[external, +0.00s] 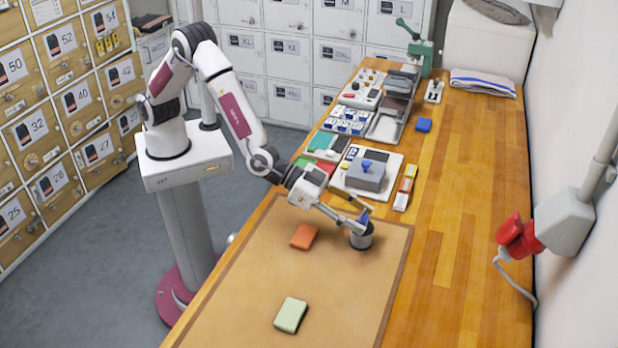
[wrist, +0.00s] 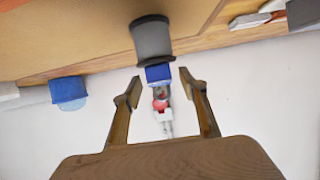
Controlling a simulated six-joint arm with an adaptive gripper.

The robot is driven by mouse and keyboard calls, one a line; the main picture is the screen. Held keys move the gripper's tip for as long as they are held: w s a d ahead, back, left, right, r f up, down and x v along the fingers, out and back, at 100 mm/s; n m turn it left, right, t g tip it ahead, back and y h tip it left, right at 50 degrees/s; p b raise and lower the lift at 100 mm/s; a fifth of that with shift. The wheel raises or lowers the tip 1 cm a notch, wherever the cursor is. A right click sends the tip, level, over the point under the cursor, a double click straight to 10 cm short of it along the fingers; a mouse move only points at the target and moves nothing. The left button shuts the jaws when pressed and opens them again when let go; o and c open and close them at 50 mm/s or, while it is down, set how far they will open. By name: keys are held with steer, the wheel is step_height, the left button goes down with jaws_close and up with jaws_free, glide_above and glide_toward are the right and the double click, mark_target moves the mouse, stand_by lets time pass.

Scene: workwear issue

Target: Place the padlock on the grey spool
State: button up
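The grey spool (external: 361,239) stands on the brown mat, near its far right corner. It also shows at the top of the wrist view (wrist: 152,38), which looks upside down. The blue padlock (wrist: 158,73) is at the spool's upper end, seeming to rest on it, with its grey shackle away from the spool. In the external view the padlock (external: 364,215) is partly hidden by my gripper. My gripper (wrist: 158,86) is open, with one finger on each side of the padlock and visible gaps between. In the external view my gripper (external: 358,212) is just above the spool.
An orange block (external: 303,236) and a pale green block (external: 290,315) lie on the brown mat (external: 350,290). A grey box (external: 366,174) on a white tray and small coloured blocks (external: 405,186) stand behind. A red plug (external: 519,237) is on the right wall.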

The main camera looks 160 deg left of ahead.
steer(key=shift+r, duration=0.2)
steer(key=shift+v, duration=0.85)
steer(key=v, duration=1)
steer(key=shift+d, duration=0.1)
